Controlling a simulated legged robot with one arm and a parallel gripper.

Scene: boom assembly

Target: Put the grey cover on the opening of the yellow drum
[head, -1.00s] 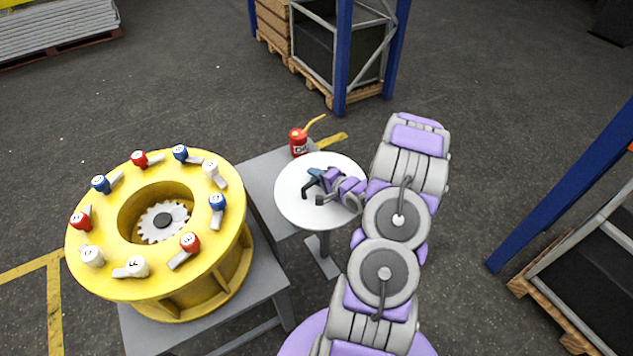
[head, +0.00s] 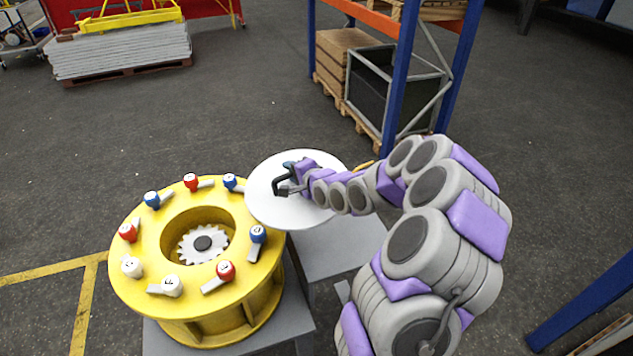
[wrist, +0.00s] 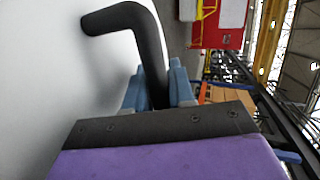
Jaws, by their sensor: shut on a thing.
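The yellow drum (head: 140,270) stands on a grey table at left in the head view. Its round opening shows a white gear (head: 203,243) inside, and nothing covers it. The cover is a pale grey disc (head: 262,205) with a black handle (head: 281,184). My gripper (head: 290,180) is shut on that handle; the wrist view shows its blue fingers (wrist: 158,90) around the black bar (wrist: 130,18). The disc is just right of the drum and overlaps its upper right rim in the picture. The height gap between them cannot be judged.
Several red, blue and white clamps sit around the drum's top, including a blue one (head: 257,234) near the disc. A lower grey table (head: 335,248) stands right of the drum. A blue-post rack (head: 400,80) with boxes is behind it.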

